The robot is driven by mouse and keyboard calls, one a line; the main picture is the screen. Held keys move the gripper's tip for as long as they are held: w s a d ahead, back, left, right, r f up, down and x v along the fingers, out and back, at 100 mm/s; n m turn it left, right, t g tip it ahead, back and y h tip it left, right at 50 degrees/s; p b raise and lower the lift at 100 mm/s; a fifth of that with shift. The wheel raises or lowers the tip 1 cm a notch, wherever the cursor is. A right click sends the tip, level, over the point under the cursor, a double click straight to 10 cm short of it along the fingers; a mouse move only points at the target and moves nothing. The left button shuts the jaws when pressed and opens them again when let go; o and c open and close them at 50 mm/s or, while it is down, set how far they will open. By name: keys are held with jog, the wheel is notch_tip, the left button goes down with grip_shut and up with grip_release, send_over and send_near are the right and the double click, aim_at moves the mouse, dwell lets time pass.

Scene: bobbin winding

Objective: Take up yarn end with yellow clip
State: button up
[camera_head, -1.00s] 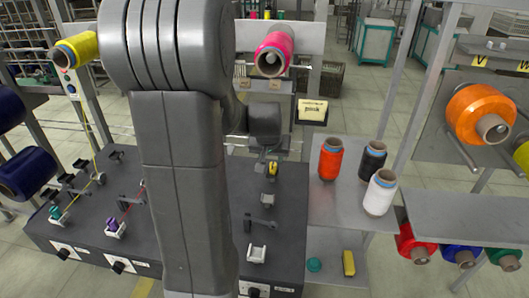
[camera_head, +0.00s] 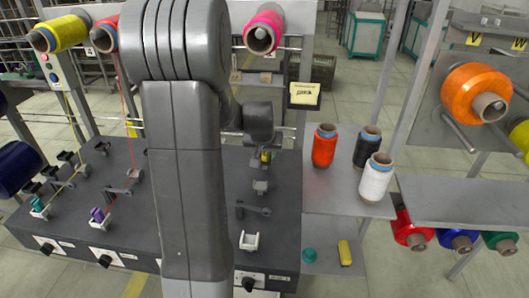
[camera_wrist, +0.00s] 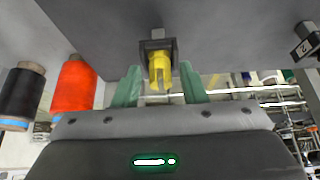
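The yellow clip (camera_wrist: 159,68) sits in a dark holder, shown in the wrist view, with its two prongs towards my gripper. It is small in the head view (camera_head: 265,156), just below my wrist, at the back of the grey winding bench (camera_head: 215,215). My gripper (camera_wrist: 160,84) is open, its green fingers to the left and right of the clip with a gap on each side. The fingers are too hidden to make out in the head view. I cannot make out a yarn end at the clip. A pink yarn cone (camera_head: 264,30) is above and behind.
Red (camera_head: 325,146), black (camera_head: 367,147) and white (camera_head: 376,178) spools stand on the shelf right of the bench. A white bracket (camera_head: 249,241) and a dark guide (camera_head: 253,210) stand on the bench in front. Green (camera_head: 97,214) and purple clips are to the left.

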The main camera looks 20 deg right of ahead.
jog(key=c, duration=0.8)
jog(key=shift+r+p, duration=1.5)
jog(key=shift+r, duration=0.85)
jog(key=shift+s+f, duration=0.1)
